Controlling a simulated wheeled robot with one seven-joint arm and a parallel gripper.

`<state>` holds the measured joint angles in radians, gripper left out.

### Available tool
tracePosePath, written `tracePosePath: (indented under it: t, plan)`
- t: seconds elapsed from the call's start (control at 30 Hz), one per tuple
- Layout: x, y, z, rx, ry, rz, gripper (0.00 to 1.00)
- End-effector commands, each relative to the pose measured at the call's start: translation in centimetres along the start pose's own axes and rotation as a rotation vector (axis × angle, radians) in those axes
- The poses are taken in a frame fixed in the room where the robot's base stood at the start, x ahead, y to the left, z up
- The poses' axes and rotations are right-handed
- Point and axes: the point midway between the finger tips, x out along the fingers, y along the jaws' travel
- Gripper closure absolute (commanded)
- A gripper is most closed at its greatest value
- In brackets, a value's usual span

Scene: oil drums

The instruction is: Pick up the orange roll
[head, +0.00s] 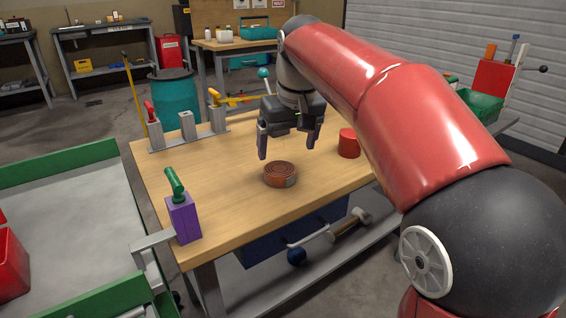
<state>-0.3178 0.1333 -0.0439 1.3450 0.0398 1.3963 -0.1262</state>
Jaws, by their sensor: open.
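The orange roll (280,175) is a low, coiled, orange-brown roll lying flat on the wooden table (225,215), with a small grey patch on its right side. My gripper (287,151) is open, with its two dark fingers pointing down. It hangs above and slightly behind the roll, apart from it, and nothing shows between the fingers. My red arm reaches in from the right and covers part of the table's right side.
A red cylinder (349,143) stands right of the roll. A purple block with a green handle (184,218) is at the table's left edge. A grey rack with levers (187,128) stands at the back left. A green-edged tray table (78,158) lies left. The tabletop around the roll is clear.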

Motion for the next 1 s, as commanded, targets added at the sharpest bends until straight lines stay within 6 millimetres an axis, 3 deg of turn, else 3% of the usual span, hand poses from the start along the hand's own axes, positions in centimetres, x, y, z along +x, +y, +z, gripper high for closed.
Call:
tracePosePath:
  t: [0.5, 0.8, 1.0]
  plan:
    - [6.6, -0.7, -0.4, 0.001, 0.000, 0.000, 0.13]
    - [7.1, -0.7, -0.4, 0.001, 0.001, 0.001, 0.13]
    - [7.1, -0.7, -0.4, 0.002, 0.002, 0.001, 0.39]
